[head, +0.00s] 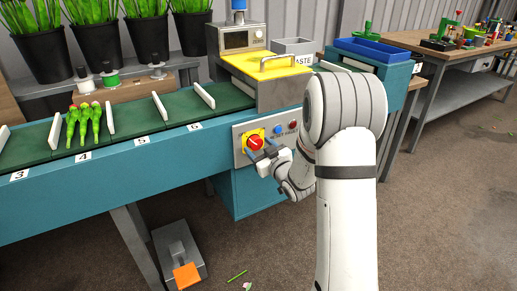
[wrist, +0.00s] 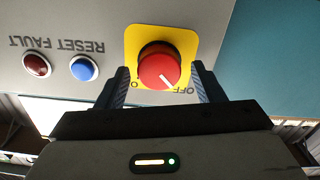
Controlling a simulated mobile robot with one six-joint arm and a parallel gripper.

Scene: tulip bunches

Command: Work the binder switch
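The binder switch is a round red knob (head: 255,142) on a yellow square plate on the grey control panel (head: 238,129). In the wrist view, the red knob (wrist: 159,66) has a white mark pointing to the lower right, towards lettering that reads OFF upside down. Another label at lower left is mostly hidden. My gripper (head: 262,152) is in front of the knob. In the wrist view, my gripper (wrist: 159,74) is open, with one finger on each side of the knob and visible gaps between. Whether the fingers reach its depth is unclear.
A blue button (wrist: 84,68) and a dark red button (wrist: 37,65) sit beside the switch, labelled RESET and FAULT. Above is a green conveyor (head: 170,108) carrying a tulip bunch (head: 84,122). A yellow-lidded machine (head: 265,68) stands above the panel. An orange pedal (head: 186,275) is on the floor.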

